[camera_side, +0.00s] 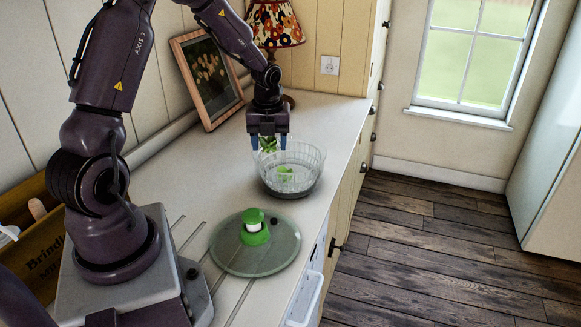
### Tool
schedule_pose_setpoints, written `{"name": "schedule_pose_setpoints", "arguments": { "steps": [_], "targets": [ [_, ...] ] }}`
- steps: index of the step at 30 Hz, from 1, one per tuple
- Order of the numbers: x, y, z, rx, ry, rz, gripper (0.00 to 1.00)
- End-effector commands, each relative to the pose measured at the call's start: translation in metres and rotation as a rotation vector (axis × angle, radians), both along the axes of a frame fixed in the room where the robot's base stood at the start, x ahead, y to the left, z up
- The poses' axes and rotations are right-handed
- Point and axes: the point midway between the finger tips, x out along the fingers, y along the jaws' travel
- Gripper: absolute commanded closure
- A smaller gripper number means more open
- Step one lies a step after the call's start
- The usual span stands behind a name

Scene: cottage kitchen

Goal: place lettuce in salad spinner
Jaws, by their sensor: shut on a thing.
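The salad spinner bowl (304,179) is clear with a darker base and stands upright on the counter, near its right edge. Some green (285,172) shows inside the bowl. The lettuce (268,146) is a small green piece between the fingers of my gripper (269,144). My gripper points down and is shut on the lettuce, at the bowl's back left rim. I cannot tell whether the lettuce is over the opening or just behind the rim. The spinner lid (276,258), clear with a green and white knob, lies flat on the counter nearer the camera.
A framed picture (207,78) leans on the wall behind my arm. A lamp with a floral shade (275,24) stands at the back of the counter (335,112). A wooden crate (38,240) is at the left. The counter is clear around the bowl's far side.

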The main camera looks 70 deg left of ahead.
Motion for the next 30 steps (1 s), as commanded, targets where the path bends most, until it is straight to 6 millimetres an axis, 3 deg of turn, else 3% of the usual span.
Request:
{"name": "schedule_pose_setpoints", "arguments": {
  "steps": [6, 13, 23, 30],
  "targets": [
    [0.045, 0.03, -0.025, 0.0, -0.001, 0.001, 0.5],
    [0.076, 0.052, -0.065, -0.001, 0.0, 0.002, 0.5],
    [0.094, 0.064, -0.092, -0.001, 0.001, 0.003, 0.5],
    [0.093, 0.063, -0.118, 0.001, -0.001, 0.003, 0.5]
  ]
}}
